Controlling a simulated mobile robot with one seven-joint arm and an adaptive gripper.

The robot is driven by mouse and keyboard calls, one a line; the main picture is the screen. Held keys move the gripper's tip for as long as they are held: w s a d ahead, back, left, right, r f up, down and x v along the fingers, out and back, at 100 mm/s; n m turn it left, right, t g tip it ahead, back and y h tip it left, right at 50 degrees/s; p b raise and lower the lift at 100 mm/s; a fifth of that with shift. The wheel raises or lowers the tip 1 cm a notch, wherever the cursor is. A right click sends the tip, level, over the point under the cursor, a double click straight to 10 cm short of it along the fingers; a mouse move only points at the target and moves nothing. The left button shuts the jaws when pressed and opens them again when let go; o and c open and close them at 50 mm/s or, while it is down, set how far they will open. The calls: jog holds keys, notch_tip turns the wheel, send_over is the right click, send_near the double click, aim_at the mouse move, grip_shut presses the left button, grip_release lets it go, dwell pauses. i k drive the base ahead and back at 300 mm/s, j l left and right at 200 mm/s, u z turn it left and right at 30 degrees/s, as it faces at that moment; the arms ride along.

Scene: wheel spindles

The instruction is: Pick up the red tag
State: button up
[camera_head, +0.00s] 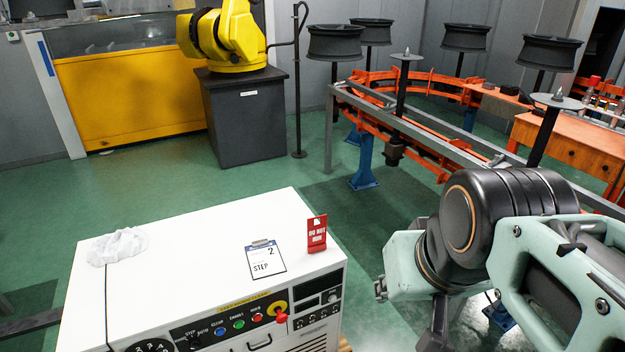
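The red tag (317,233) stands upright near the right edge of the white control cabinet's top (200,250). It is a small red card with white lettering that seems to read "DO NOT RUN". My arm fills the lower right, to the right of the tag and apart from it. The fingertips of my gripper do not show; a dark part at the bottom edge below the arm is too cut off to identify. Nothing visible touches the tag.
A clipboard card marked "STEP 2" (266,260) lies left of the tag, and a crumpled white cloth (118,247) lies far left. A red button (282,318) juts from the cabinet front. Orange rails (420,150) with wheel spindles stand behind. The cabinet top's middle is clear.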

aim_at(316, 233)
jog(key=l+u, duration=0.3)
jog(key=l, duration=0.45)
jog(key=i+l+u, duration=0.15)
jog(key=l+u, duration=0.15)
jog(key=l, duration=0.45)
jog(key=l+u, duration=0.3)
jog(key=l, duration=0.5)
jog(key=i+l+u, duration=0.2)
jog(key=l, duration=0.15)
jog(key=l+u, duration=0.15)
jog(key=l, duration=0.2)
jog(key=i+l+u, duration=0.4)
jog(key=l, duration=0.35)
jog(key=i+l+u, duration=0.25)
jog(key=i+l, duration=0.25)
jog(key=l, duration=0.2)
jog(key=i+j, duration=0.1)
jog(key=i+z, duration=0.05)
